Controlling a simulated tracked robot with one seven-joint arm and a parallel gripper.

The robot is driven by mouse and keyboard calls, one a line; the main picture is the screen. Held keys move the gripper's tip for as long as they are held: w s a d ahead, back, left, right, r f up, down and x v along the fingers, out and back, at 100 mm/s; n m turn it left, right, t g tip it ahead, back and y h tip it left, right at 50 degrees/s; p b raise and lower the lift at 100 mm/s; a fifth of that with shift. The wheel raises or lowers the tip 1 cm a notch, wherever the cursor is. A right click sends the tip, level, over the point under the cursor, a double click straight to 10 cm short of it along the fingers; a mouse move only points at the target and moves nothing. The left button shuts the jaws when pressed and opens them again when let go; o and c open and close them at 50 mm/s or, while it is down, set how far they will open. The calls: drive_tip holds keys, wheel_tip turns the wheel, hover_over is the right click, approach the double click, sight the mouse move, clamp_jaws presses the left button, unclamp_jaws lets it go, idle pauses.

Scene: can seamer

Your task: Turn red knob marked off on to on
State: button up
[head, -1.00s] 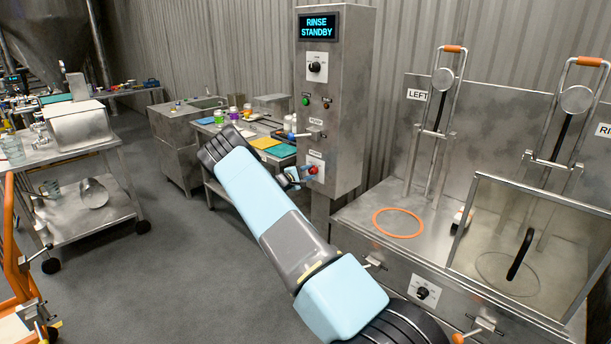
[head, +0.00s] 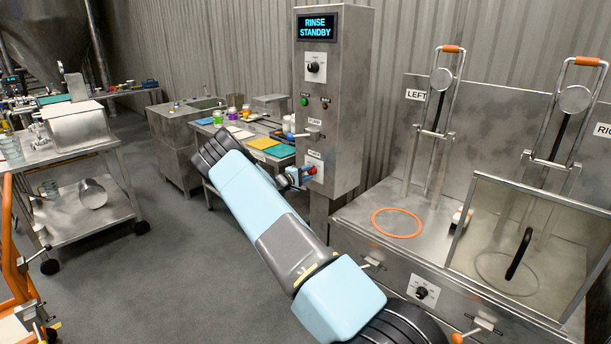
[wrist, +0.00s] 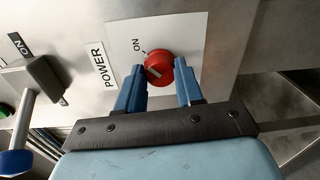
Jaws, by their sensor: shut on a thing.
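The red knob (wrist: 158,67) sits on a white plate (wrist: 185,35) marked POWER, on the control column. An ON label stands at the knob's upper left in the wrist view; no OFF label can be read. A pale mark shows on the knob's face, near the left finger; I cannot tell where it points. My gripper (wrist: 160,76) has its blue fingers on either side of the knob, shut on it. In the head view the knob (head: 312,170) is small, with my gripper (head: 302,175) at its left.
The steel control column (head: 333,110) carries a RINSE STANDBY screen (head: 313,28), a black selector (head: 314,67) and a lever (head: 305,135) above the knob. The side table (head: 245,140) stands behind my arm. The seamer bench (head: 350,215) stands at the right.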

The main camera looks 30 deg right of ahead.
drive_tip(key=shift+s+d+f, duration=0.1)
drive_tip(key=shift+s+f, duration=0.1)
drive_tip(key=shift+f, duration=0.15)
drive_tip(key=o, duration=1)
drive_tip(key=shift+w+r, duration=0.15)
drive_tip(key=shift+o, duration=0.2)
drive_tip(key=shift+a, duration=0.2)
drive_tip(key=shift+a+r, duration=0.1)
drive_tip(key=shift+a, duration=0.3)
drive_tip(key=v, duration=1.2)
drive_tip(key=shift+s+a, duration=0.25)
drive_tip(key=shift+a, duration=0.05)
